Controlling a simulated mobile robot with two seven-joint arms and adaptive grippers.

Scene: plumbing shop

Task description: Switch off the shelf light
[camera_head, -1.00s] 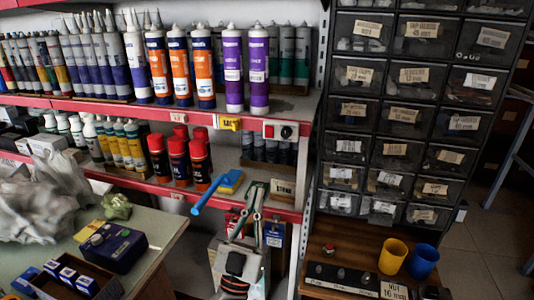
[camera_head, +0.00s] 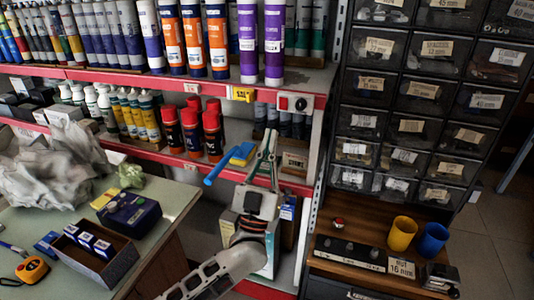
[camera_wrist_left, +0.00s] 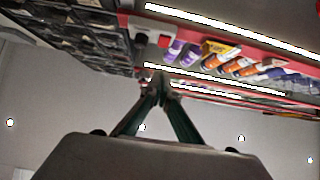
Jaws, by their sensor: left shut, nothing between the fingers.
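The switch plate (camera_head: 297,104) is a small white box with a dark knob and a red spot, on the red front edge of the upper shelf, right of a yellow tag. In the left wrist view a pale plate with a dark knob (camera_wrist_left: 142,40) sits on the red edge. Lit white strips (camera_wrist_left: 235,29) run under the shelves in that view. My left gripper (camera_head: 270,136) is shut and empty, its fingers pointing up, below and left of the switch in the head view. In the left wrist view its fingertips (camera_wrist_left: 160,78) meet. My right gripper is not in view.
Spray cans (camera_head: 191,130), a blue-handled tool (camera_head: 216,167) and purple tubes (camera_head: 273,45) stand or lie on the shelves nearby. A drawer cabinet (camera_head: 365,150) stands close on the right. Yellow (camera_head: 402,234) and blue (camera_head: 432,239) cups stand on the wooden ledge below.

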